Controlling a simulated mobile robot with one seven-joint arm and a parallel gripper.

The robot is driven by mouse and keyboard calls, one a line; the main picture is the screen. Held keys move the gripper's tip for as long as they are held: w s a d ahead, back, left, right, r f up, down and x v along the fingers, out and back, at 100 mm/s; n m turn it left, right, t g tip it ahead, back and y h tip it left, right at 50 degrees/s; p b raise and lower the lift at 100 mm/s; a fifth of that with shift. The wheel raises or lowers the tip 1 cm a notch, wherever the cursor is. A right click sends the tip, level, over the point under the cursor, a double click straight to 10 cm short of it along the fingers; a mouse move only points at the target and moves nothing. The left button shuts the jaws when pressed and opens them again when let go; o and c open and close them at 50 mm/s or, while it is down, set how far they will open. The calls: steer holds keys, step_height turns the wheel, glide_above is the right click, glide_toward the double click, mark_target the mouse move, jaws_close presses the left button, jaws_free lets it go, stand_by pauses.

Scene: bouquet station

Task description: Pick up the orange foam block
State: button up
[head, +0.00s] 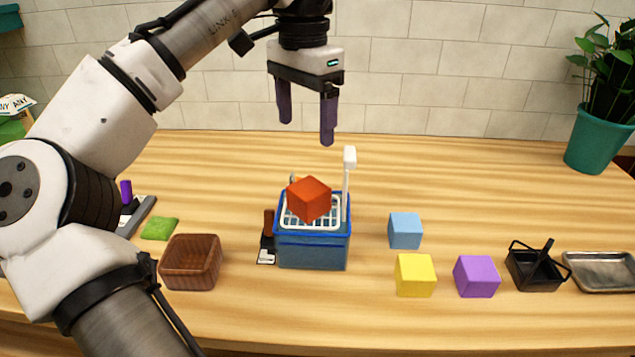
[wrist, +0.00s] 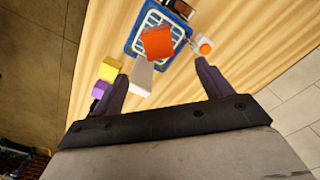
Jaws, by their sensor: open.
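The orange foam block (head: 309,199) sits on the white grid in the top of a blue basket (head: 312,251). In the wrist view the orange block (wrist: 158,42) shows ahead of the fingers, over the blue basket's grid (wrist: 136,38). My gripper (head: 306,122) is open and empty, high above the table and above the block, with clear air between. Its two dark fingers also show in the wrist view (wrist: 159,78). The block's underside is hidden.
A white upright post (head: 347,182) rises at the basket's right side. Blue (head: 405,230), yellow (head: 415,275) and purple (head: 477,276) blocks stand to the right, near a black caddy (head: 535,270) and metal tray (head: 600,272). A brown basket (head: 190,263) stands left.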

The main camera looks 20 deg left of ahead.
step_height(320, 180, down, 8)
steer(key=shift+s+b, duration=0.15)
steer(key=shift+b, duration=0.2)
steer(key=shift+s+d+f+p, duration=0.1)
steer(key=shift+f+p, duration=0.4)
steer(key=shift+f, duration=2.4)
steer(key=c, duration=1.2)
steer(key=shift+r, duration=0.1)
steer(key=shift+c, duration=0.2)
steer(key=shift+r, duration=0.1)
step_height(320, 180, up, 12)
steer(key=p, duration=1.2)
step_height(320, 180, up, 7)
glide_above(307, 188)
steer(key=shift+d+r, duration=0.1)
